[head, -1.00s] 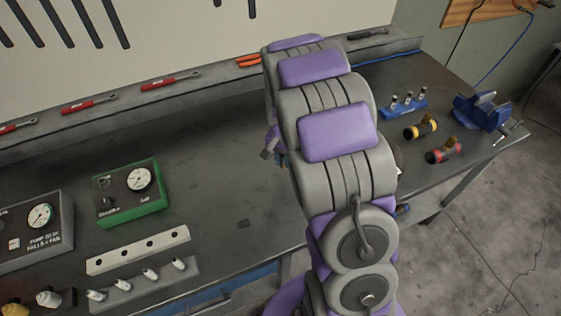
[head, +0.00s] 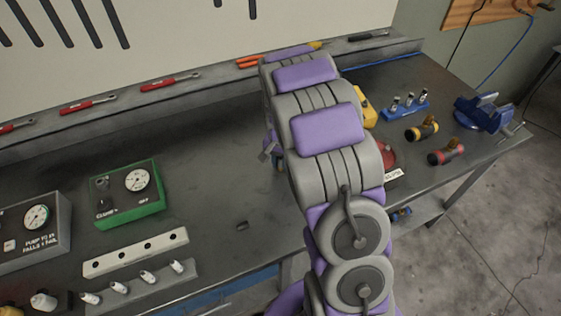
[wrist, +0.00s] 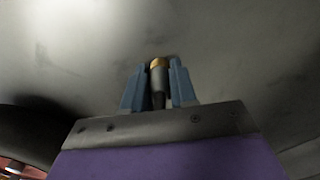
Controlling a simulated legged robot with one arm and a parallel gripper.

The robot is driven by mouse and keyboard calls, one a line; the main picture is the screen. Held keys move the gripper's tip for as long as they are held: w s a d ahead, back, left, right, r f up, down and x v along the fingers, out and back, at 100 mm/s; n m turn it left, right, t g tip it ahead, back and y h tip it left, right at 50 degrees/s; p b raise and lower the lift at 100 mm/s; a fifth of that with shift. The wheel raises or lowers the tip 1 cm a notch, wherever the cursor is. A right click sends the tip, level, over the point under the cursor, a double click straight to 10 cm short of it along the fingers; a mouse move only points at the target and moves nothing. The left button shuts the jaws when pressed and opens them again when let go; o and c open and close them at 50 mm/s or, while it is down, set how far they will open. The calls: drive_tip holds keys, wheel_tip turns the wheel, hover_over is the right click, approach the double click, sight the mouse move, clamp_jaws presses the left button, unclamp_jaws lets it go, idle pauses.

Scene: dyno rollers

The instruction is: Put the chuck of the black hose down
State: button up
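In the wrist view, my gripper (wrist: 159,82) has its two blue fingers closed on either side of a small chuck (wrist: 158,66). The chuck has a brass-coloured tip and a grey body with a dark lower part. It points away from the wrist, over a blurred grey surface. I cannot make out the black hose beyond the chuck. In the head view, my arm hides the gripper and the chuck.
The grey workbench (head: 215,195) carries a green gauge box (head: 127,194), a grey gauge box (head: 36,226) and a white strip with holes (head: 135,252). Right of my arm are a yellow object (head: 369,107), a red object (head: 388,156), a blue stand (head: 405,108) and a blue vise (head: 484,113).

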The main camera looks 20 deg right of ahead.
sight(281, 159)
drive_tip(key=o, duration=0.4)
drive_tip(key=shift+c, duration=0.2)
drive_tip(key=shift+r, duration=0.1)
wheel_tip(281, 159, up, 12)
drive_tip(key=p, duration=0.3)
drive_tip(key=s+a+r+n, duration=0.2)
drive_tip(key=s+a+r, duration=0.1)
drive_tip(key=s+r, duration=0.3)
drive_tip(key=s+a+r+n, duration=0.1)
drive_tip(key=s+a+n, duration=0.1)
drive_tip(key=s, duration=0.7)
drive_tip(key=s+a+r+n+g, duration=0.1)
drive_tip(key=s+a+n, duration=0.1)
drive_tip(key=s, duration=0.8)
drive_tip(key=s+a+r+n, duration=0.1)
drive_tip(key=s+a+n, duration=0.2)
drive_tip(key=s, duration=0.7)
drive_tip(key=shift+a+r+g, duration=0.25)
drive_tip(key=shift+g, duration=0.15)
